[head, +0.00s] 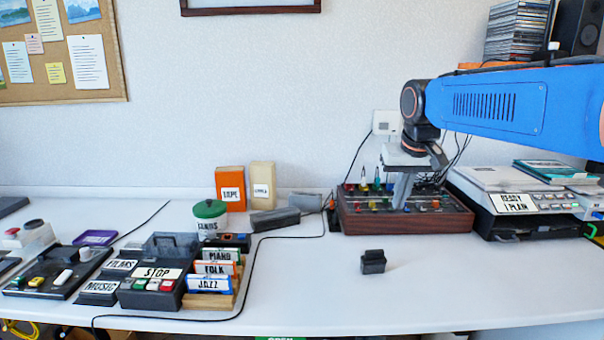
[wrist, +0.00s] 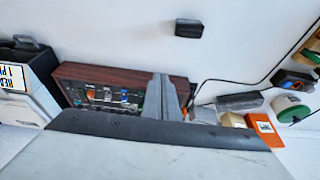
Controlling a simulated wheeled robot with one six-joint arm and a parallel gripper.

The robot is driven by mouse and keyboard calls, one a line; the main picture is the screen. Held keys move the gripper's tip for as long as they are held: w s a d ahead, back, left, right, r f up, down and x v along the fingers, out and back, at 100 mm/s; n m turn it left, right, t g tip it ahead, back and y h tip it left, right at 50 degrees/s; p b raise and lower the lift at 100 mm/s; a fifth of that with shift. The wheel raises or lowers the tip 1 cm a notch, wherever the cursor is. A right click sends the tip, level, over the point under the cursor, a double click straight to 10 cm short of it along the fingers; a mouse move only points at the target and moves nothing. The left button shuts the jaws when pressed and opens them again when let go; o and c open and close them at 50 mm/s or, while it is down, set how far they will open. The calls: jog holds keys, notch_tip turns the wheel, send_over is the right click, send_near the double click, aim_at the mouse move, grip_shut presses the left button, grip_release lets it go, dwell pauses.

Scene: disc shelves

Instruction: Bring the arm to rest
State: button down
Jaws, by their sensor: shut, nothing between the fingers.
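My blue arm (head: 500,105) reaches in from the right edge in the head view. My gripper (head: 401,204) points down in front of the wooden-sided mixer box (head: 345,219), over its panel in the picture. Its fingers are together with nothing between them; whether they touch the panel I cannot tell. In the wrist view, the closed grey fingers (wrist: 163,80) overlap the same mixer box (wrist: 130,72), hiding part of its panel.
A small black block (head: 373,262) stands alone on the white table (head: 300,285), with clear surface around it. A labelled player (head: 525,212) stands at right. At left are a STOP box (head: 150,296), JAZZ, FOLK and PIANO cases (head: 210,284), a green-lidded tub (head: 210,220) and a cable.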

jog(key=s+d+f, duration=0.2)
jog(key=s+f, duration=0.6)
jog(key=s, duration=0.6)
jog(key=s+d+f, duration=0.3)
jog(key=s+f, duration=0.6)
jog(key=s, duration=0.5)
jog(key=shift+s+t, duration=0.25)
jog(key=shift+t, duration=0.15)
